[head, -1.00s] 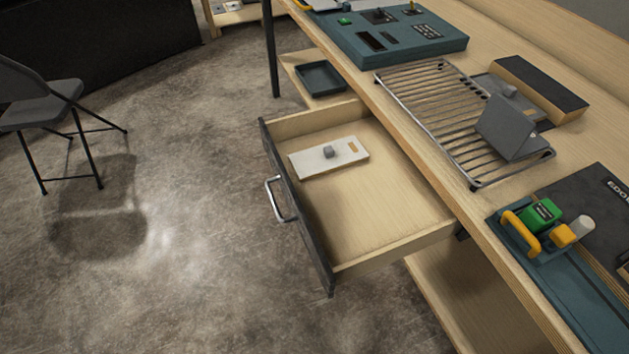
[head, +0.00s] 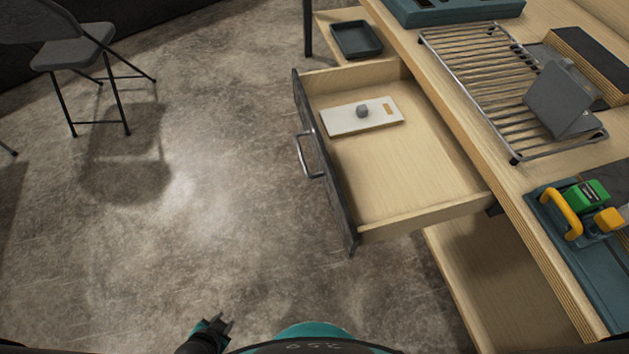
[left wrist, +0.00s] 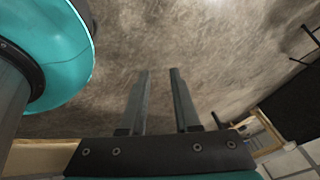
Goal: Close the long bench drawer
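The long bench drawer (head: 400,185) stands pulled out from the workbench in the head view, with a dark front (head: 322,170) and a silver bar handle (head: 308,156). A white board (head: 361,117) with a small grey knob lies inside it. My left gripper (head: 222,322) is low at the bottom of the head view, over the floor and well apart from the handle. In the left wrist view its two fingers (left wrist: 160,98) are spread with nothing between them. My right gripper is not in view.
The workbench carries a metal wire rack (head: 500,90) with a grey stand (head: 562,98), and a teal fixture (head: 575,250) with green and yellow parts. A dark tray (head: 356,39) sits on a lower shelf. A folding chair (head: 85,55) stands at left. The floor before the drawer is clear.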

